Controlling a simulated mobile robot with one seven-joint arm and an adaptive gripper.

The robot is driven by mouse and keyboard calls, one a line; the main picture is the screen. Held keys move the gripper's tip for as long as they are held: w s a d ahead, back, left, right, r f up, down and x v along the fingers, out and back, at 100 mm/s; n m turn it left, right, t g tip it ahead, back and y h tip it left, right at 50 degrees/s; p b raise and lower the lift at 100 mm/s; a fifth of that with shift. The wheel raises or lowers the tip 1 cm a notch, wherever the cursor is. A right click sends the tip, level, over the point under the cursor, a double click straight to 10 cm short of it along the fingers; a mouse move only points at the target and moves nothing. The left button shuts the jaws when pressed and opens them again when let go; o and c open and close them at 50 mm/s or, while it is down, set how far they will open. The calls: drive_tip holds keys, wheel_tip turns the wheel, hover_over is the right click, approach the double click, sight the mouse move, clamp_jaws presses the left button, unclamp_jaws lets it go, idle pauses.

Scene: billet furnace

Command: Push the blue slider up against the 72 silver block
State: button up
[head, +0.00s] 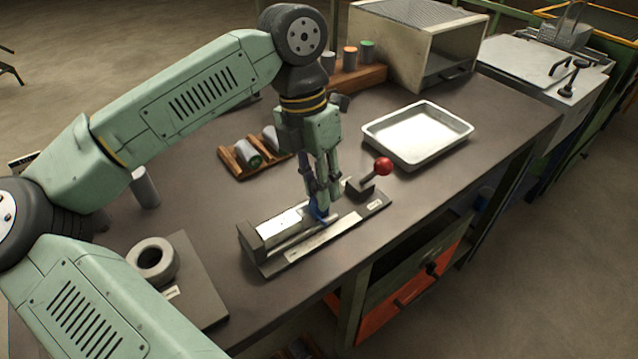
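A silver block (279,222) lies in the left part of a long grey fixture (322,240) on the bench, against its raised left end. No number can be read on it. The blue slider (319,213) shows as a small blue patch just right of the block. My gripper (320,206) points down at the slider, its fingers close together and hiding much of it. I cannot tell whether the fingers grip the slider, or whether slider and block touch. A lever with a red ball knob (383,166) stands at the fixture's right end.
A wooden rack (231,165) with cylinders lies behind the fixture. A metal tray (417,150) is at right, and a box-shaped furnace (412,65) at the back. A grey plate with a ring (152,259) sits at front left. Bare bench lies between fixture and tray.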

drive_tip(key=shift+s+f, duration=0.1)
clamp_jaws()
drive_tip(key=shift+f, duration=0.1)
drive_tip(key=shift+s+a+f+b, duration=0.1)
drive_tip(key=shift+s+a+b, duration=0.15)
drive_tip(key=shift+a+b, duration=0.1)
drive_tip(key=shift+s+a+b, duration=0.4)
drive_tip(key=shift+s+a, duration=0.45)
drive_tip(key=shift+a, duration=0.25)
drive_tip(key=o, duration=0.6)
unclamp_jaws()
drive_tip(key=shift+w+d, duration=0.1)
drive_tip(key=shift+r, duration=0.2)
